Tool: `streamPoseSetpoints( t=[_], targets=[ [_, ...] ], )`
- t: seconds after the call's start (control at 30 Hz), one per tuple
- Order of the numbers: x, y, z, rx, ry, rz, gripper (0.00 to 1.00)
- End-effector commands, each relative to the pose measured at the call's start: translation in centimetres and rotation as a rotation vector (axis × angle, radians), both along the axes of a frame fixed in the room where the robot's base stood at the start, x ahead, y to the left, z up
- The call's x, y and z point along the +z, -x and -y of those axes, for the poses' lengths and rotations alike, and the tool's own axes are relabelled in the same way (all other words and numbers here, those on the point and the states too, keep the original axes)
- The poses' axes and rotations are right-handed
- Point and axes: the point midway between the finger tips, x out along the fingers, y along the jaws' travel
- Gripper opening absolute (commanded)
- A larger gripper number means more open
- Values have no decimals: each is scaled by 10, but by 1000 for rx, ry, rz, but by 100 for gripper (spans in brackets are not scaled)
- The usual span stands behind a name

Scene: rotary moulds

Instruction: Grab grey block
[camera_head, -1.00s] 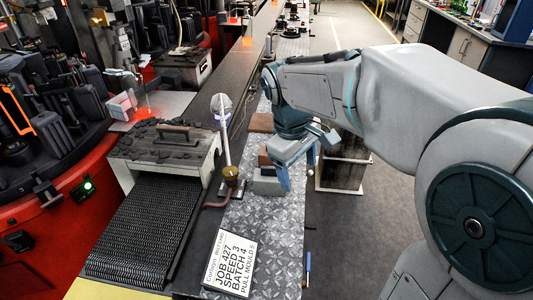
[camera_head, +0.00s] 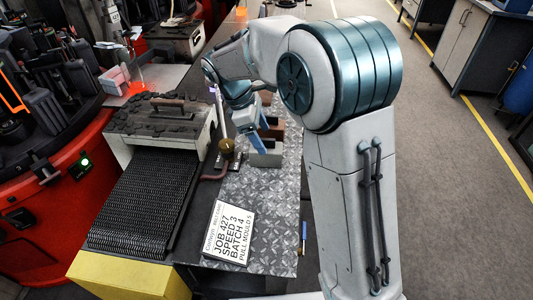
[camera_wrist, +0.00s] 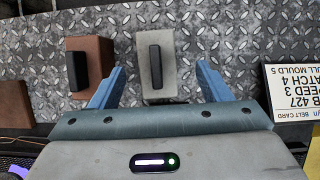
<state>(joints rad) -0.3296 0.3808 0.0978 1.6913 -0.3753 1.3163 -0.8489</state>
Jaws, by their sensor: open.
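The grey block (camera_wrist: 181,68) lies on the patterned metal bench top in the wrist view, with a dark raised handle bar (camera_wrist: 155,66) on it. The gripper (camera_head: 256,143) also shows in the head view, pointing down by the block.
A brown block (camera_wrist: 99,52) with a dark handle stands close left of the grey one, and another brown block (camera_wrist: 14,103) lies farther left. A white job card (camera_head: 229,233) lies on the bench (camera_head: 262,200). A brass-coloured knob (camera_head: 227,146) stands left of the gripper.

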Motion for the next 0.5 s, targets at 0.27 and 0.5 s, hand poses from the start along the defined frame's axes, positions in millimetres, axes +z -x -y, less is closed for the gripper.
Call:
streamPoseSetpoints(
  t=[0.27, 0.5],
  targets=[
    [-21, 0, 7, -1, 0, -2, 71],
    [-55, -1, 18, -1, 0, -2, 71]
  ],
)
